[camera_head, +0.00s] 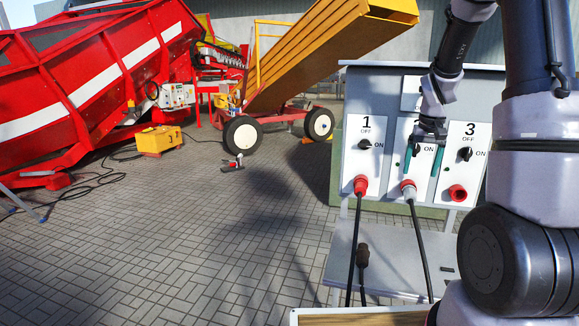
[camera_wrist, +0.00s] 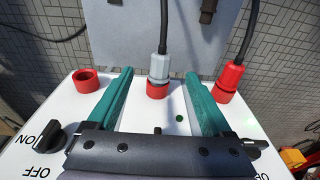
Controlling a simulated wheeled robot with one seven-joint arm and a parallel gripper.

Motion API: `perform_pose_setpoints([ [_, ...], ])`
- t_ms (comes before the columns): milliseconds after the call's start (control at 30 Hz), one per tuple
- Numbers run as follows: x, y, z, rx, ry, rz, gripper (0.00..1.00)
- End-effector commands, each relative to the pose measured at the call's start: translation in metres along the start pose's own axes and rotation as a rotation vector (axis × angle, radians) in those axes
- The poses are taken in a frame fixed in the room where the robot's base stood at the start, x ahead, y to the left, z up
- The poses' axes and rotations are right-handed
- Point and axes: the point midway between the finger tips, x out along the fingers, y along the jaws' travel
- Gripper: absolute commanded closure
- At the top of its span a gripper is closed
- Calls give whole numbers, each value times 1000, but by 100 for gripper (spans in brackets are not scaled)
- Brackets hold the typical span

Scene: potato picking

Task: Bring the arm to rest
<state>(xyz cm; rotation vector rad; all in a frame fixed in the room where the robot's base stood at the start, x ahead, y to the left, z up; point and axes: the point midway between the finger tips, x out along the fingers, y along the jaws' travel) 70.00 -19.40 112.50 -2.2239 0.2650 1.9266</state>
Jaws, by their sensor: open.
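My gripper (camera_head: 424,160) is in front of panel 2 of the switch box, with its two teal fingers apart and pointing down. In the wrist view the open fingers (camera_wrist: 158,80) show nothing between their tips except the panel and a grey plug (camera_wrist: 158,70) beyond them. The grey plug sits in the red socket under panel 2, which also shows in the head view (camera_head: 408,190). The knob of panel 2 is hidden behind my gripper. My arm comes in from the right side of the head view.
The knob of panel 1 (camera_head: 365,144) and the knob of panel 3 (camera_head: 466,154) stand close on either side. A red plug (camera_head: 360,184) is in socket 1; socket 3 (camera_head: 457,193) is empty. Cables hang over the shelf (camera_head: 400,262). Red and yellow machines stand left; paving between is mostly free.

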Motion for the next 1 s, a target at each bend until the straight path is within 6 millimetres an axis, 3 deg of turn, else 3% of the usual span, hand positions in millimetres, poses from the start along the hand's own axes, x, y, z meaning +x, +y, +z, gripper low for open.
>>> perform_pose_setpoints([
  [267, -29, -11, 10, 13, 36, -25, 16],
  [567, -92, -32, 40, 41, 115, -84, 16],
  [800, -166, -57, 101, 74, 225, -175, 16],
  [1000, -212, -71, 165, 94, 316, -253, 16],
])
